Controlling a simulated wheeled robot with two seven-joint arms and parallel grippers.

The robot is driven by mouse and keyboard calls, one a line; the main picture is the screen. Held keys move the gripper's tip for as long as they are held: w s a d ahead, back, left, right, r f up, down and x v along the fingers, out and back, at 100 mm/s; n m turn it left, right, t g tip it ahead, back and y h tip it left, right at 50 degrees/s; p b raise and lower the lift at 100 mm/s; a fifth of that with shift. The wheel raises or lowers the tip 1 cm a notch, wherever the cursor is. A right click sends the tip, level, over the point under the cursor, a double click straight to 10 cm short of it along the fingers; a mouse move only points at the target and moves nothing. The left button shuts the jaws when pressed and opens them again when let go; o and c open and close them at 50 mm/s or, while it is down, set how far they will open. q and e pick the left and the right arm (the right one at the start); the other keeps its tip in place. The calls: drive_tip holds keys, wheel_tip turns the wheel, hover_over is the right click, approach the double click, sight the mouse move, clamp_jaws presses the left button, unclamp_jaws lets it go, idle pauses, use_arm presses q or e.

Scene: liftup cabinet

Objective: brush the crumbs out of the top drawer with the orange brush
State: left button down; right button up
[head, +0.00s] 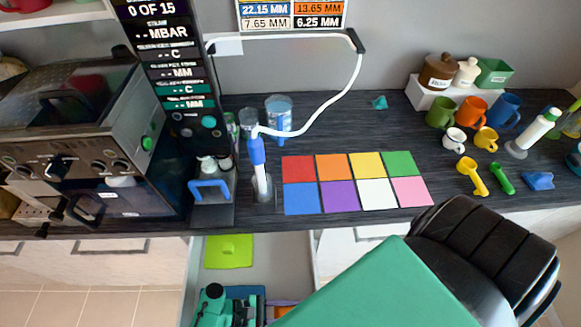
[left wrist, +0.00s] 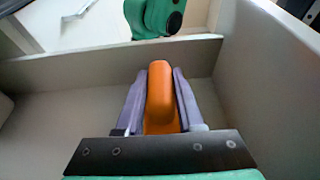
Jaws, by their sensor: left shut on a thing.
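In the left wrist view my left gripper (left wrist: 160,74) is shut on an orange handle (left wrist: 159,100), with a purple-grey finger on each side. I take it for the orange brush; its bristles are hidden. It is inside or just above a pale grey drawer (left wrist: 65,75), whose walls show ahead and at right. In the head view the open drawer (head: 275,250) is below the counter's front edge. I see no crumbs in the visible part. My right gripper is not clearly visible.
A lime-green flat piece (head: 229,251) is at the drawer's left. The dark counter (head: 345,110) above holds an espresso machine (head: 85,130), a coloured tile board (head: 355,180), a white-hosed tool (head: 259,165) and several cups (head: 474,109). A green part (left wrist: 155,15) stands beyond the drawer wall.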

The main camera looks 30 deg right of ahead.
use_arm(q)
wheel_tip(320, 180, up, 3)
drive_tip(key=p, duration=0.3)
drive_tip(key=shift+r, duration=0.15)
drive_tip(key=shift+r+p, duration=0.65)
drive_tip(key=shift+r, duration=0.45)
